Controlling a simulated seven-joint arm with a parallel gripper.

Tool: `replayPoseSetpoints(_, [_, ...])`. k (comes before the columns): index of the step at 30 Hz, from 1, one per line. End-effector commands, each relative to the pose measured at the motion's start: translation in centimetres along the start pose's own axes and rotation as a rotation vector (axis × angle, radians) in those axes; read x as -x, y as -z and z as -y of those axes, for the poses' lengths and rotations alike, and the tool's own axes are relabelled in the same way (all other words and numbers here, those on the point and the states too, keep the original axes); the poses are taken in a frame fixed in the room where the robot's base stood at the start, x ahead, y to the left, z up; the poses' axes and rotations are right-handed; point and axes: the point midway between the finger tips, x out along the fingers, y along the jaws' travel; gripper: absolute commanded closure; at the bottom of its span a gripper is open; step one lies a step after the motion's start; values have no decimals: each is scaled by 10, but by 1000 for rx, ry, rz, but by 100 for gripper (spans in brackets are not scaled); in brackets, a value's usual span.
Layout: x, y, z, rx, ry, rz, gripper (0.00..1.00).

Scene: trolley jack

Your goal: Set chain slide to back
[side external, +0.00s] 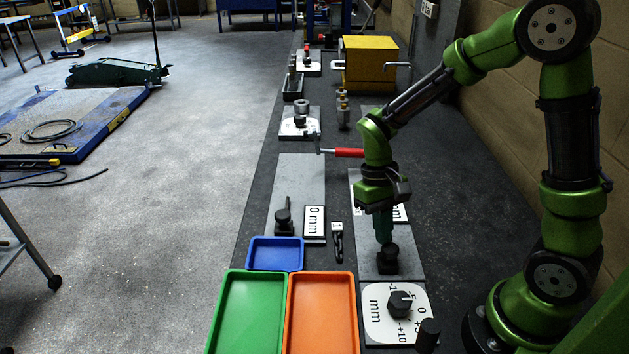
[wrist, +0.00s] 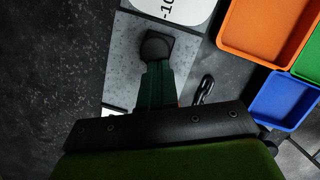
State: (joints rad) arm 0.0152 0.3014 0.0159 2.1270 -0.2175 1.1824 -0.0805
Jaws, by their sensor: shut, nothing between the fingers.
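My gripper (side external: 384,236) points straight down, its green fingers shut with nothing between them. The fingertips are at or just above a black block with a rounded top (side external: 387,260) on the right grey plate (side external: 368,267). The wrist view shows the block (wrist: 157,46) just past the fingers (wrist: 158,80); I cannot tell whether they touch. A similar black slider with an upright pin (side external: 284,221) stands near the front of the left grey plate (side external: 298,180). No readable label tells which one is the chain slide. A short dark chain (side external: 338,245) lies between the plates.
Blue (side external: 252,255), green (side external: 227,310) and orange (side external: 293,310) trays lie at front left. A dial plate (side external: 380,330) with a black knob is in front. A red-handled crank (side external: 348,153) and yellow box (side external: 366,65) are behind.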

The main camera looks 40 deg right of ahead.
Motion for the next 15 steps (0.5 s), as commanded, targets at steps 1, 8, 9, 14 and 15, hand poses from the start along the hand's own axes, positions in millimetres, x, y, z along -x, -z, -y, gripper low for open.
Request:
replayPoseSetpoints(1, [-5, -5, 0, -2, -2, 22, 100])
replayPoseSetpoints(8, [-6, -5, 1, -3, -2, 30, 100])
replayPoseSetpoints(9, [-5, -4, 1, -3, -2, 30, 100])
replayPoseSetpoints(14, [4, 16, 1, -2, 0, 20, 100])
replayPoseSetpoints(15, [9, 24, 1, -3, 1, 15, 100])
